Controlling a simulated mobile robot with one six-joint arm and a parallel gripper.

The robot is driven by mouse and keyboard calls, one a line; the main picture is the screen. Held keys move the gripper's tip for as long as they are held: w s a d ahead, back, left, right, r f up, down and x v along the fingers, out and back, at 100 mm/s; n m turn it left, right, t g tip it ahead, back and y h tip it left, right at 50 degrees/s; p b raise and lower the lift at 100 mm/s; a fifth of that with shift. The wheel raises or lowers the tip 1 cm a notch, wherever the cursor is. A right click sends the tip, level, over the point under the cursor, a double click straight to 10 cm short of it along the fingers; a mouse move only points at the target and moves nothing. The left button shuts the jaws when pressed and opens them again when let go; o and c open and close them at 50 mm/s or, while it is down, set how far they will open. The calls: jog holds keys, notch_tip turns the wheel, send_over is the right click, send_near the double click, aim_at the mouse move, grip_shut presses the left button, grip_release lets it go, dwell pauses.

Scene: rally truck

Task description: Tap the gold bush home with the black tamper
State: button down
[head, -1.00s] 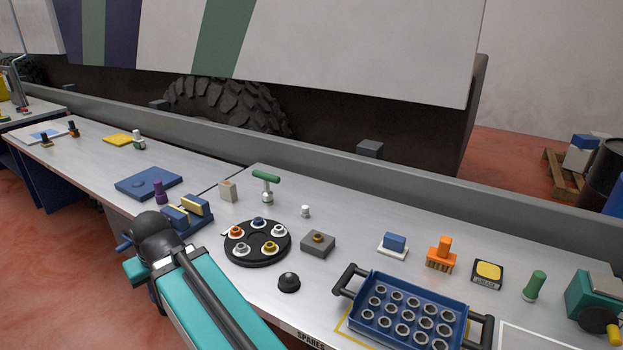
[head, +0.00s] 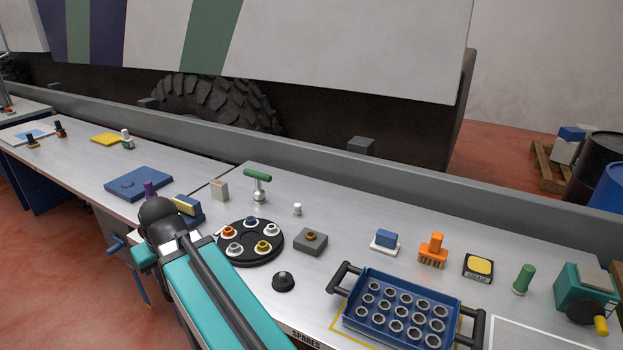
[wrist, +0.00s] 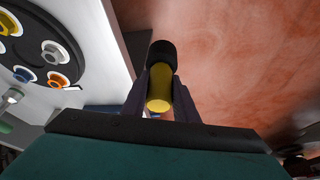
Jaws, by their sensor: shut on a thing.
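My gripper (wrist: 160,98) is shut on a short tool with a yellow cylinder (wrist: 159,92) and a black end (wrist: 162,54). In the wrist view it is over the red floor beside the bench edge. A gold-brown bush (head: 311,236) stands up from the top of a grey block (head: 310,246) on the bench, right of the round black tray. A second gold bush (head: 263,246) sits in the round black tray (head: 238,260) among other coloured bushes.
A green-handled tool (head: 259,187), a small white piece (head: 297,209) and a tan block (head: 219,190) stand behind the tray. A blue-and-yellow holder (head: 188,207) is beside my arm.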

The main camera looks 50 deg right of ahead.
jog(key=s+d+r+m+p, duration=0.1)
jog(key=d+r+p, duration=0.25)
jog(key=d, duration=0.85)
jog(key=s+d+r+p, duration=0.1)
jog(key=d+r+p, duration=0.25)
jog(key=d, duration=0.75)
jog(key=s+d+r+p, duration=0.1)
jog(key=s+d+r, duration=0.1)
jog(key=d, duration=0.4)
jog(key=s+d+r+p, duration=0.1)
jog(key=s+d+r, duration=0.1)
jog(key=d, duration=0.5)
jog(key=s+d+r+p, duration=0.2)
jog(key=s+d, duration=0.2)
jog(key=d, duration=0.2)
jog(key=shift+s+d+r+m+h, duration=0.15)
jog(key=shift+s+r+m+h, duration=0.15)
jog(key=shift+h, duration=0.1)
jog(key=shift+s, duration=0.1)
jog(key=shift+f+b, duration=1.05)
jog(key=shift+f, duration=1.5)
notch_tip(320, 180, down, 6)
jog(key=b, duration=0.3)
jog(key=shift+f, duration=0.15)
jog(key=shift+r+p, duration=0.95)
jog(key=shift+r, duration=0.7)
